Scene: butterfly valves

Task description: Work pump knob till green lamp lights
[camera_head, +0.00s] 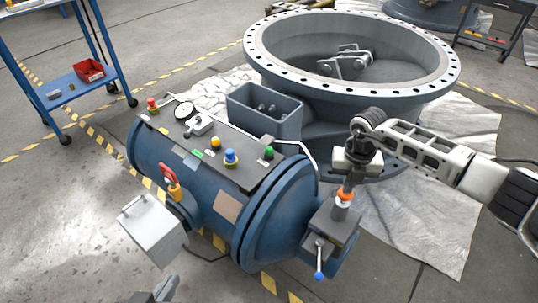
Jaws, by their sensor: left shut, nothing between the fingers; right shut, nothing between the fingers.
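The blue cylindrical pump unit (225,195) lies on its side in the middle. Its dark top panel carries a red knob (151,104), a yellow knob (215,142), a blue knob (230,157) and a domed green cap (268,152). I cannot tell whether any lamp is lit. My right gripper (347,183) points down, shut, just above an orange-ringed part (344,198) at the unit's right end. I cannot tell if they touch. My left gripper (165,289) is shut at the bottom edge, mostly cut off, below the pale box on the unit's front.
A large flanged valve body (300,72) stands behind the unit on pale sheeting (440,215). A blue cart (85,85) with a red bin (89,70) is at the left. A blue-tipped lever (318,274) hangs below the right end. Floor at lower left is clear.

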